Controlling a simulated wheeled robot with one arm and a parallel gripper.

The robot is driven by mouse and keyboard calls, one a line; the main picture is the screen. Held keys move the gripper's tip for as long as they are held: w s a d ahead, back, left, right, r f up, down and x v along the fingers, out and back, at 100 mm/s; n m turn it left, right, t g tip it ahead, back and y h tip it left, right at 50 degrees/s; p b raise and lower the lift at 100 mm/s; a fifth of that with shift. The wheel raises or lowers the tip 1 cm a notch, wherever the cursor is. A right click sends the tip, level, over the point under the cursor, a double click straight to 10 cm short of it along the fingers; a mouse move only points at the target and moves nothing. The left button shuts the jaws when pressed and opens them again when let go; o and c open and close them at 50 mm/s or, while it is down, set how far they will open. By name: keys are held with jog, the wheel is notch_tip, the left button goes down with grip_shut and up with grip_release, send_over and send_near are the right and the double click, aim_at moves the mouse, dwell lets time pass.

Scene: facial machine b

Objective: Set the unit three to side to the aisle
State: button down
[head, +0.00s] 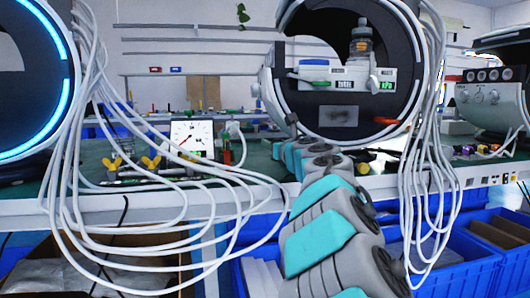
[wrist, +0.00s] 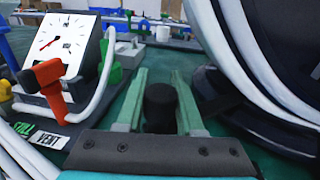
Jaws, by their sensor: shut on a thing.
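My gripper (wrist: 159,78) shows in the wrist view with its two green fingers on either side of a black round-topped knob (wrist: 160,104), shut on it. The knob's base is hidden behind the gripper body. In the head view my teal and grey arm reaches to the bench beside the lower left of the middle round machine (head: 341,110); the fingers cannot be made out there. A second round machine (head: 22,85) with a blue light ring is at the left, and a third machine (head: 492,90) is at the right. I see no readable unit number.
A white dial gauge (head: 192,138) stands on the bench left of my arm; in the wrist view a red valve handle (wrist: 50,88) is near it. White hoses (head: 92,190) hang in loops before the bench. Blue crates (head: 445,275) are below at the right.

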jog(key=shift+s+d+f+n+g+y+b, duration=0.1)
jog(key=shift+s+d+n+g+y+b, duration=0.2)
jog(key=shift+s+d+n+y+b, duration=0.4)
jog(key=shift+s+d+n+g+y+b, duration=0.1)
jog(key=shift+s+d+g+y+b, duration=0.25)
jog(key=shift+d, duration=0.5)
jog(key=shift+s, duration=0.1)
jog(key=c, duration=0.5)
grip_release()
jog(key=shift+c, duration=0.2)
jog(key=shift+s+d, duration=0.1)
jog(key=v, duration=0.7)
jog(key=shift+s, duration=0.3)
jog(key=shift+d, duration=0.1)
